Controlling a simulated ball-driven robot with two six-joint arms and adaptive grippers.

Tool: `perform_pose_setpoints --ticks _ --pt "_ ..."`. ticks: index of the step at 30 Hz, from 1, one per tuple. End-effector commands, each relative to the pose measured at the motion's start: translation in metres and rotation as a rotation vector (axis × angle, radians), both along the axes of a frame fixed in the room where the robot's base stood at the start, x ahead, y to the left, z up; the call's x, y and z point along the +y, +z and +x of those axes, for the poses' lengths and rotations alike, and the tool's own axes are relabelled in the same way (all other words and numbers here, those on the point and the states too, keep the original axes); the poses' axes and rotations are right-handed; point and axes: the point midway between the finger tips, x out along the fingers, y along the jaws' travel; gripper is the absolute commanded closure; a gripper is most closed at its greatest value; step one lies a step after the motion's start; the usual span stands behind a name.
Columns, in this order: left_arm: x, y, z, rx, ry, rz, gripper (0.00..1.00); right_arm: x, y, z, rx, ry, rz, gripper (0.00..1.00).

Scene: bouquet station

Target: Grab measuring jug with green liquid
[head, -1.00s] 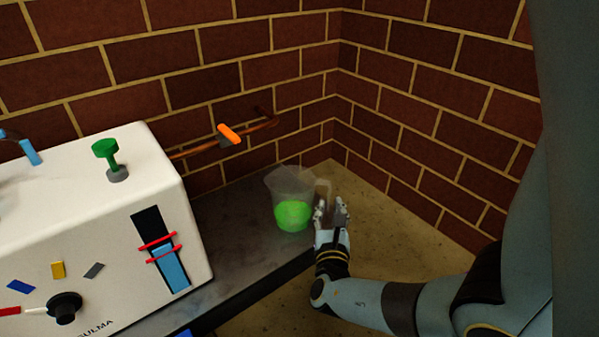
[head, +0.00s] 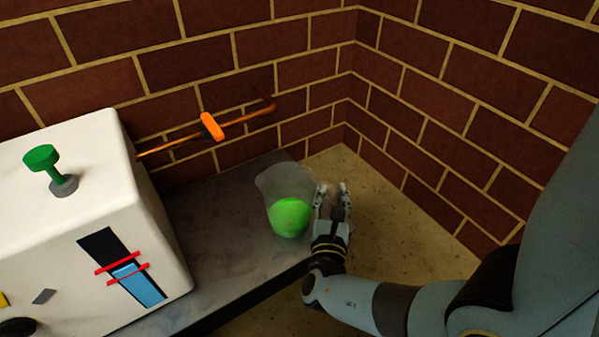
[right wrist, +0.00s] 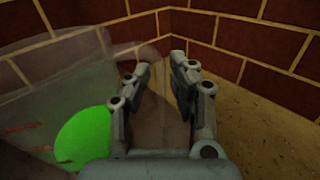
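The measuring jug (head: 280,183) is clear and stands upright near the right end of the grey counter (head: 225,220). Bright green liquid (head: 290,217) fills its lower part. In the right wrist view the jug's clear wall (right wrist: 50,75) and the green liquid (right wrist: 85,138) are at the left. My right gripper (head: 332,187) is just right of the jug, at its handle side. Its two fingers are apart. In the right wrist view the gripper (right wrist: 160,62) has a see-through shape, seemingly the handle, between its fingers; contact cannot be told. My left gripper is not in view.
A white machine (head: 75,215) with a green knob (head: 42,158) stands on the counter at the left. A copper pipe with an orange valve handle (head: 211,126) runs along the brick wall behind. Brick walls meet in a corner behind the jug. The floor at right is clear.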

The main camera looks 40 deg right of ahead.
Motion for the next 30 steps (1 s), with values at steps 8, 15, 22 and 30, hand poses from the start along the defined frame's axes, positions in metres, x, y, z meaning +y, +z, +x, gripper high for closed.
perform_pose_setpoints --ticks 8,15,22,30 --pt "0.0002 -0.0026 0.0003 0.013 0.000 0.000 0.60 0.0002 -0.0001 -0.0001 0.000 0.000 0.000 0.87" --pt "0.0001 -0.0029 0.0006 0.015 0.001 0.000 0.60 0.0000 0.0000 0.0000 0.000 0.000 0.000 1.00" --pt "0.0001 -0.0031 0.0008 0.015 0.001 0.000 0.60 -0.0001 0.0000 0.0001 0.000 0.000 0.000 1.00" --pt "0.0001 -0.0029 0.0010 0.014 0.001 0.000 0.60 -0.0002 0.0007 0.0005 -0.002 0.000 -0.001 1.00"
